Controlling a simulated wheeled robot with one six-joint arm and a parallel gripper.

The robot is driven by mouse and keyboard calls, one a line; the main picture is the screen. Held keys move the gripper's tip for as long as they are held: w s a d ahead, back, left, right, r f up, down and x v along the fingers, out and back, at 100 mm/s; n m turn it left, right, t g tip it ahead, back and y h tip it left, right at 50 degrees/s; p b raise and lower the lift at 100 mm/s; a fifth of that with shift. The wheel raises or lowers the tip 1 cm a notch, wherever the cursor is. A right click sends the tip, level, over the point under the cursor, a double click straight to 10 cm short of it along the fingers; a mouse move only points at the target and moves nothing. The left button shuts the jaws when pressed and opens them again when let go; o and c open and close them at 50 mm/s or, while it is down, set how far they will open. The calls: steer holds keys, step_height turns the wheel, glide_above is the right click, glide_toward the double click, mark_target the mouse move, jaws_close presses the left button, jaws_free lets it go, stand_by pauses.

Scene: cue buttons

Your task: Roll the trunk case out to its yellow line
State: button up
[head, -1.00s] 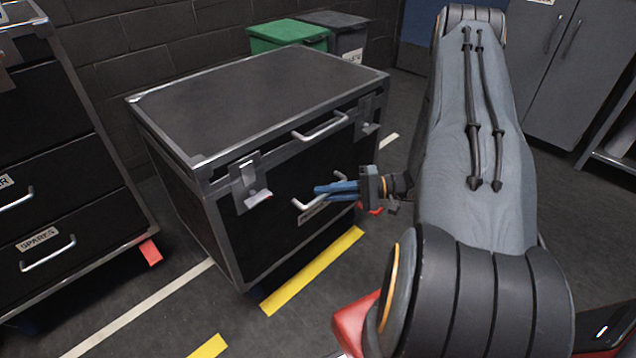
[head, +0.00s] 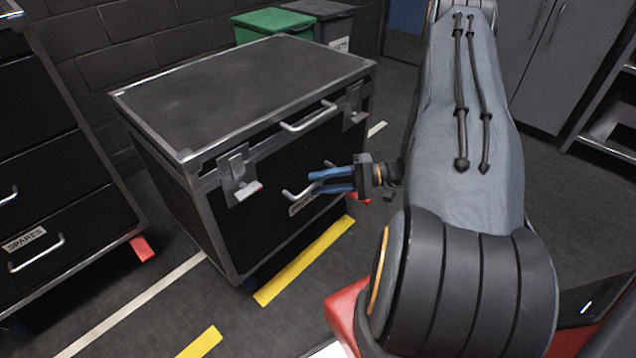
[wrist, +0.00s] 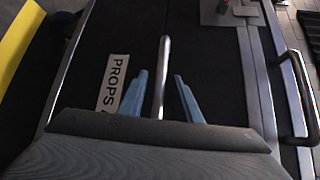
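The trunk case (head: 245,90) is a large black box with metal edges, standing on the floor against the wall side. Its front has an upper handle (head: 308,118) and a lower bar handle (head: 292,197) beside a label reading PROPS (wrist: 113,83). The yellow line (head: 305,262) lies on the floor just in front of the case, a short strip of floor between them. My gripper (head: 314,182) is at the lower handle. In the wrist view its blue fingers (wrist: 161,75) are apart, one on each side of the bar (wrist: 163,70), with gaps visible, so it is open.
A drawer case labelled SPARES (head: 60,210) stands close on the left, with a red corner foot (head: 143,248). Green (head: 270,24) and grey bins stand behind. Another yellow strip (head: 200,343) and a white line (head: 130,310) mark the floor. Grey cabinets stand at the back right.

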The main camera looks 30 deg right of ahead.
steer(key=f+v, duration=0.1)
steer(key=v, duration=0.5)
steer(key=shift+d+r+p, duration=0.25)
steer(key=shift+r+p, duration=0.15)
steer(key=shift+r, duration=0.15)
steer(key=shift+s, duration=0.15)
